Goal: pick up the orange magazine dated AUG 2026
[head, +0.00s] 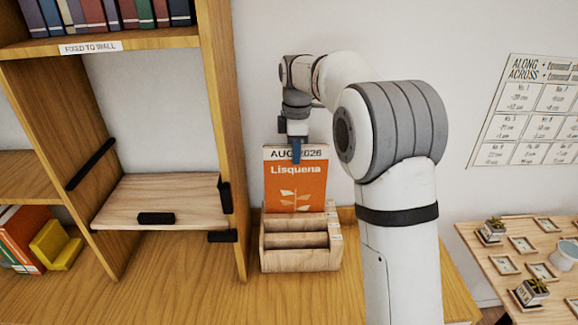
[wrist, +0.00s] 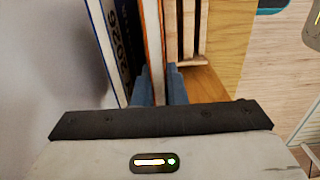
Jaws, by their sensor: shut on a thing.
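The orange magazine (head: 285,190), headed AUG 2026 and titled Lisquena, stands upright at the back of a wooden magazine rack (head: 300,261). Its lower edge is hidden behind the rack's dividers. My gripper (head: 297,152) comes down from above and is shut on its top edge, with one blue finger across the date. In the wrist view, the fingers (wrist: 160,86) pinch the thin, orange-edged magazine (wrist: 153,42) from both sides. A dark magazine (wrist: 128,45) with 2026 on it stands close to its left there.
A wooden bookcase (head: 224,130) stands left of the rack, with a low shelf board (head: 160,195) and black brackets. The wall is close behind. A side table (head: 520,240) with small pots is at the right. The counter (head: 200,295) in front is clear.

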